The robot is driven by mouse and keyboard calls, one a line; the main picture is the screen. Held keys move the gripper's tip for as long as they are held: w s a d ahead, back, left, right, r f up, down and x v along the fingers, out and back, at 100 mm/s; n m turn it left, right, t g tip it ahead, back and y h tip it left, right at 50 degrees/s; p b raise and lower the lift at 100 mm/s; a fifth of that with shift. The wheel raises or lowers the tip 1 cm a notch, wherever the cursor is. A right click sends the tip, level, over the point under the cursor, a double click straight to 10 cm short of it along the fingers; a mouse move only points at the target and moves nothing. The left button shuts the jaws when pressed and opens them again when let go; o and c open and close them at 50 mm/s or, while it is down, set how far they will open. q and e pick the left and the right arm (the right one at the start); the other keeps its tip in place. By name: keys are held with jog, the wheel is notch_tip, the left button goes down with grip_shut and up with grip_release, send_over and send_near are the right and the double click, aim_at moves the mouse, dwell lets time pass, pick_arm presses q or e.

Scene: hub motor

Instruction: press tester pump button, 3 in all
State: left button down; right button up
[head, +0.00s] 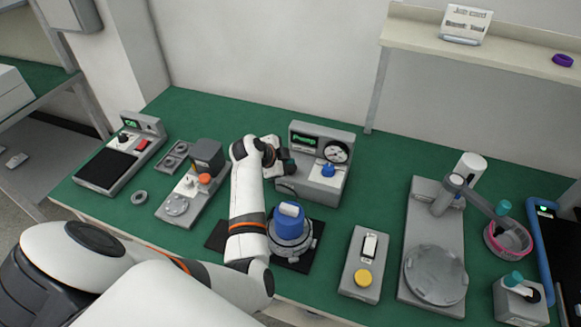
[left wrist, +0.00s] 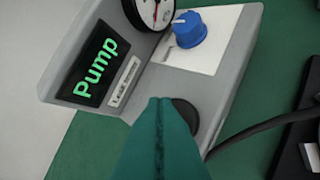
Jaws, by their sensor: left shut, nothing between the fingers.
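The tester (head: 328,187) is a grey box at the back middle of the bench. Its display (left wrist: 97,67) reads "Pump" in green. A round gauge (head: 337,152) and a blue knob (left wrist: 190,29) sit beside the display. A dark round button (left wrist: 187,114) on its front is partly hidden by my fingers in the left wrist view. My left gripper (left wrist: 160,100) is shut and empty, its teal fingertips at the tester front, just beside or over the button. I cannot tell whether they touch it. My right gripper is not in view.
A blue-topped hub motor (head: 290,222) stands on a black mat in front of the tester. A box with a yellow button (head: 363,278) and a grey stand (head: 433,275) are to the right. Other devices (head: 122,158) stand left. A black cable (left wrist: 250,130) runs beside the tester.

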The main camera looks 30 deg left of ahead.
pick_arm(q)
jog(key=shift+f, duration=0.35)
jog(key=shift+f+b, duration=0.9)
jog(key=shift+f, duration=0.15)
dwell(0.9)
jog(key=shift+r, duration=0.1)
jog(key=shift+r+p, duration=1.25)
jog(key=shift+r, duration=0.1)
notch_tip(320, 180, up, 5)
jog(key=p, duration=0.4)
jog(key=shift+r, duration=0.1)
jog(key=shift+a, duration=0.1)
dwell(2.1)
